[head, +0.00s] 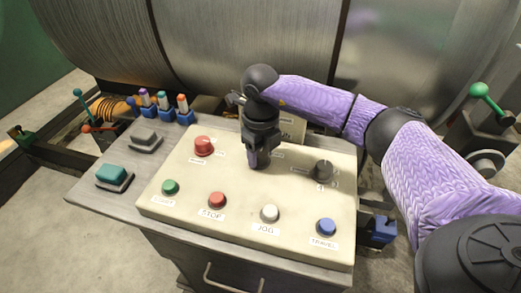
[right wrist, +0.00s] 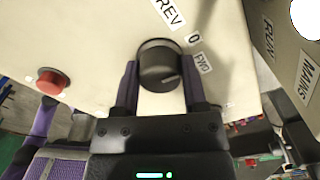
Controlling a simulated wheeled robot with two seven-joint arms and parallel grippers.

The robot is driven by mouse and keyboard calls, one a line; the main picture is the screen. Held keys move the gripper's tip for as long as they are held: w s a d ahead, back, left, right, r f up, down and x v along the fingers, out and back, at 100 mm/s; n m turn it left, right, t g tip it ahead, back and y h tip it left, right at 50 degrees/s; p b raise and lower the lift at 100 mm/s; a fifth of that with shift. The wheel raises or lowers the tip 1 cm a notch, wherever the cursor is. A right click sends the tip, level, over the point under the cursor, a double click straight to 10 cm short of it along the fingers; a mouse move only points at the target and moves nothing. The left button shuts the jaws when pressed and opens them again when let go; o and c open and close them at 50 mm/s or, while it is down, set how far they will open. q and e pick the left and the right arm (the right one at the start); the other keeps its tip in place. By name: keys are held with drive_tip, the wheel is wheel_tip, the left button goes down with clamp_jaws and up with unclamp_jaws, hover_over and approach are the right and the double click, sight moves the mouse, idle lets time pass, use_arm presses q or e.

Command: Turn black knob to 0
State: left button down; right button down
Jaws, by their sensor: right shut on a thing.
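The black knob (right wrist: 158,64) is round, with a pale pointer line, and sits on the cream control panel (head: 185,215). The pointer line is toward the right, on the FWD side and off the 0. My right gripper (head: 258,162) points down at the panel, and its fingers are shut on the knob, one on each side. In the head view the gripper hides this knob. My left gripper is not in view.
A second dark knob (head: 323,170) stands to the right. Red (head: 204,146), green (head: 170,187), red STOP (head: 217,200), white JOG (head: 269,213) and blue TRAVEL (head: 326,227) buttons surround the gripper. A plate (head: 292,126) stands behind. Large metal drums (head: 240,45) are at the back.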

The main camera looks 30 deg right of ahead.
drive_tip(key=shift+n, duration=0.3)
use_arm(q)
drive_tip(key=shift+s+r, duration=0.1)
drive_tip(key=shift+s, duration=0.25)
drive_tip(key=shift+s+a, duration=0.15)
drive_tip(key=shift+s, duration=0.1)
use_arm(e)
drive_tip(key=shift+n, duration=0.3)
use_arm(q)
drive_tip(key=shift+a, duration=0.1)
